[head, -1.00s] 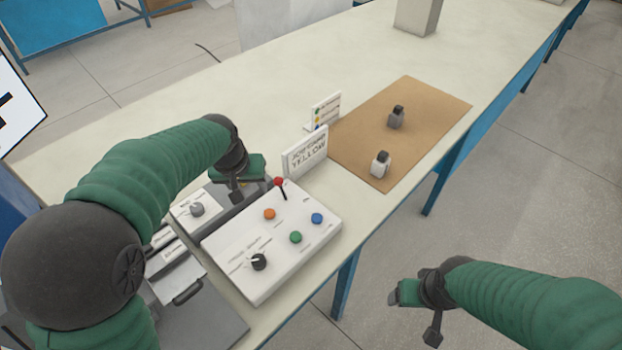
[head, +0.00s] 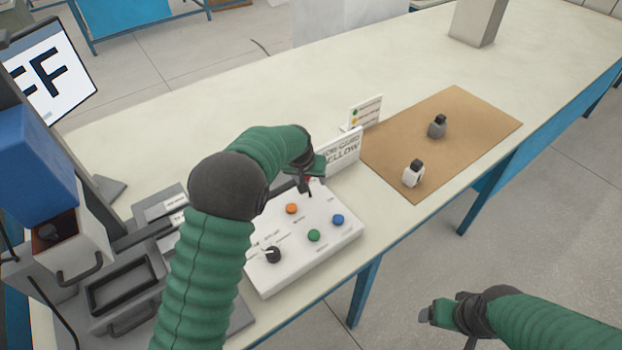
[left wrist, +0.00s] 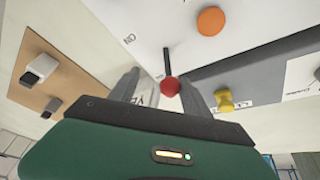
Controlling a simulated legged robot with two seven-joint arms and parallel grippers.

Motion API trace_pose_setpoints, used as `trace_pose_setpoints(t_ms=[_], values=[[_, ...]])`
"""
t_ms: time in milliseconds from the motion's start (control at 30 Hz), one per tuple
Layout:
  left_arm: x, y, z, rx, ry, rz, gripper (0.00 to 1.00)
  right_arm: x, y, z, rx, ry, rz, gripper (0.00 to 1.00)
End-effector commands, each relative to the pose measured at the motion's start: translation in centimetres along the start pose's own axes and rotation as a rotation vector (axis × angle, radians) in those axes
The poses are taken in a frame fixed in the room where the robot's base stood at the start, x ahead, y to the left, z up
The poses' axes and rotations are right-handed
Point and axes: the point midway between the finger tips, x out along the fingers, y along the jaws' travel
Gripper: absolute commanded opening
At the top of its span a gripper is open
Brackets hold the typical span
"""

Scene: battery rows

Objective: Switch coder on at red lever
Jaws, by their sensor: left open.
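The white control box (head: 327,258) lies on the table with an orange, a green and a blue button and a black knob. In the left wrist view the red lever (left wrist: 169,86) has a red ball on a dark stem. My left gripper (left wrist: 160,88) is open, with a finger on each side of the red ball; I cannot tell whether they touch it. In the head view my left gripper (head: 312,180) is over the box's far edge and mostly hides the lever. A screen (head: 48,80) at the left shows "FF", its left part cut off. My right gripper (head: 450,322) hangs beyond the table's front edge.
A sign reading "YELLOW" (head: 343,152) stands right behind the box. A machine with grey trays (head: 122,285) stands left of the box.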

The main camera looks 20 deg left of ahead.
Motion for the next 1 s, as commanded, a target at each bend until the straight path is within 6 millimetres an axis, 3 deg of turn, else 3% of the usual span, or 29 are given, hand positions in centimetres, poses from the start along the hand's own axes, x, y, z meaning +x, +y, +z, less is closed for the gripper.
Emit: trace_pose_setpoints(t_ms=[100, 333, 700, 1000], values=[[1.06, -0.22, 0.23, -0.003, -0.009, 0.007, 0.5, 0.03, -0.05, 0.01, -0.001, 0.0, 0.0, 0.74], [0.96, 0.11, 0.19, -0.001, -0.006, 0.003, 0.5, 0.04, -0.08, 0.0, -0.002, 0.0, -0.001, 0.74], [0.79, 0.19, 0.14, 0.0, -0.004, 0.003, 0.02, 0.02, -0.04, 0.0, -0.001, 0.0, 0.0, 0.74], [0.9, 0.04, 0.09, -0.001, -0.004, 0.002, 0.0, 0.03, -0.06, 0.0, -0.002, 0.0, -0.001, 0.74]])
